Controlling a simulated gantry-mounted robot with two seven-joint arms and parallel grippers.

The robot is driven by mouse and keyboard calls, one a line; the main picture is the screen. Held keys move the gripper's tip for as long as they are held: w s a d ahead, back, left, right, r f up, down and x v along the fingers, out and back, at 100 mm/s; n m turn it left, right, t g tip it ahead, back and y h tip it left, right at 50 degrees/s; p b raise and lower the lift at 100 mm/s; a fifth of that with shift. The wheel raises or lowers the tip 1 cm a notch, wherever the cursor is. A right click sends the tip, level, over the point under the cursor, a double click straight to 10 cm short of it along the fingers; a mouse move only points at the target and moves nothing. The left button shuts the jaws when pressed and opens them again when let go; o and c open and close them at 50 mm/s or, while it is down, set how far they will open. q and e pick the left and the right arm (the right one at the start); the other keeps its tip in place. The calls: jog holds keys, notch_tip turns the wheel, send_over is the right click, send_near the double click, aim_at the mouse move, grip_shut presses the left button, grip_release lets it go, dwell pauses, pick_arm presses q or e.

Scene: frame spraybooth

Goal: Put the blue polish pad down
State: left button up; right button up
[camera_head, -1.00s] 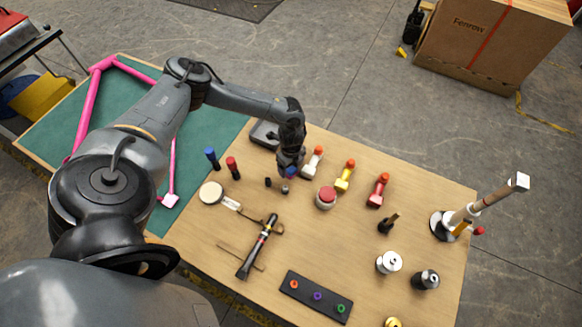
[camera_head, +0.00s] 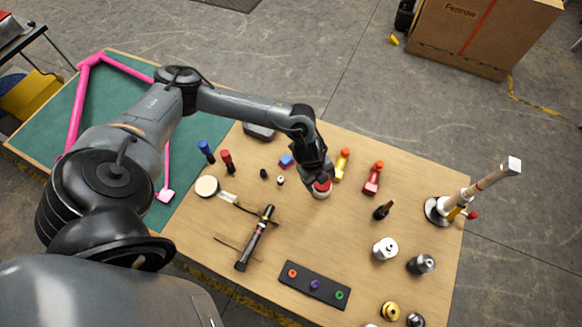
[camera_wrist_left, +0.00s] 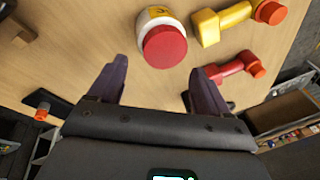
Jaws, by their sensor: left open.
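The small blue polish pad (camera_head: 286,161) lies on the wooden table in the head view, just left of my left gripper. Nothing holds it. The pad is not visible in the wrist view. My right gripper is not in view.
A yellow tool (camera_head: 341,166) and a red tool (camera_head: 373,178) stand right of the gripper. Blue and red markers (camera_head: 227,162), a round white disc (camera_head: 207,186) and a black tube (camera_head: 255,238) are to the left.

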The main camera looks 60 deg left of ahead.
pick_arm(q)
jog(key=s+d+r+n+t+h, duration=0.1)
jog(key=d+r+n+t, duration=0.15)
jog(key=d, duration=0.85)
jog(key=s+d+r+n+t+h, duration=0.15)
jog(key=d+r, duration=0.25)
jog(key=d, duration=0.7)
jog(key=s+a+r+n+g+y, duration=0.1)
jog(key=s+a+n+g+y, duration=0.2)
jog(key=s+a+n, duration=0.8)
jog(key=s+a+y, duration=0.1)
jog(key=a, duration=0.2)
jog(key=shift+s+n, duration=0.4)
jog(key=shift+r, duration=0.1)
